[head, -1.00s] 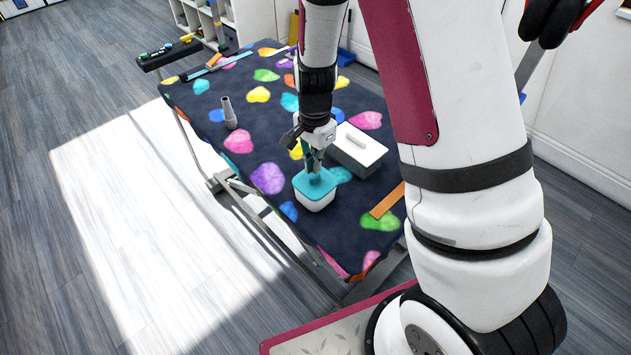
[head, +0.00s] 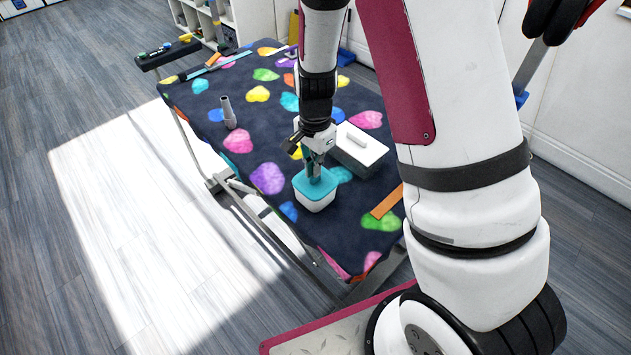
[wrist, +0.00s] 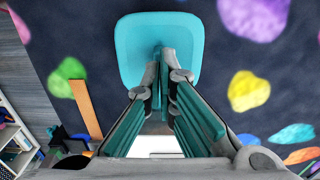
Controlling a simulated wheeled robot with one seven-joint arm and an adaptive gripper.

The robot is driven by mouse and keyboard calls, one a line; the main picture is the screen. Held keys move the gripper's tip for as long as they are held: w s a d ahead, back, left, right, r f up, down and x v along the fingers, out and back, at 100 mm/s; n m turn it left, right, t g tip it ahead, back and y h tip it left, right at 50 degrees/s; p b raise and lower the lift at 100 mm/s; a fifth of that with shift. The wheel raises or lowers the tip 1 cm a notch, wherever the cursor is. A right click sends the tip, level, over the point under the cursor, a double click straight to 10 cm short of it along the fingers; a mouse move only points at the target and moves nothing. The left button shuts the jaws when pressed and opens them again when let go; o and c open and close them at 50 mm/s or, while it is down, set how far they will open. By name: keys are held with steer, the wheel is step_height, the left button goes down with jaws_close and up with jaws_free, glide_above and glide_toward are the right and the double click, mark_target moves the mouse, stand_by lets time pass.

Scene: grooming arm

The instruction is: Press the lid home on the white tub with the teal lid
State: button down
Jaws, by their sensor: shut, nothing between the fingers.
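The white tub (head: 316,203) stands upright on the table's dark cloth with colourful blotches. Its teal lid (head: 309,188) lies on top of it; the head view is too small to tell whether the lid is fully seated. In the wrist view the teal lid (wrist: 140,40) fills the top middle and hides the tub body. My gripper (head: 315,178) is above the lid with its fingers pointing down, the tips at or very near the lid's top. In the wrist view my gripper (wrist: 165,55) has its fingertips together over the lid, with nothing between them.
A white box with a handled lid (head: 358,148) stands close behind and right of the tub. An orange strip (head: 387,201) lies to the right. The cloth (head: 240,180) left of the tub is clear.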

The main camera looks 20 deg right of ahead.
steer(key=shift+f, duration=0.25)
steer(key=shift+r+p, duration=2.05)
steer(key=shift+r, duration=1.55)
step_height(320, 180, up, 11)
steer(key=n+t, duration=0.1)
steer(key=n, duration=0.2)
glide_above(317, 191)
steer(key=s+r+n+t+y, duration=0.1)
steer(key=s+r+n, duration=0.2)
steer(key=s+r, duration=0.35)
steer(key=s+r+n+t, duration=0.1)
steer(key=s+r+n, duration=0.2)
steer(key=s+r, duration=0.2)
steer(key=s+r+n+t+h, duration=0.1)
steer(key=s+r+n, duration=0.3)
steer(key=s, duration=0.5)
steer(key=shift+s+d+r+n+t, duration=0.3)
steer(key=shift+d+r+t, duration=0.05)
steer(key=shift+d+t, duration=0.15)
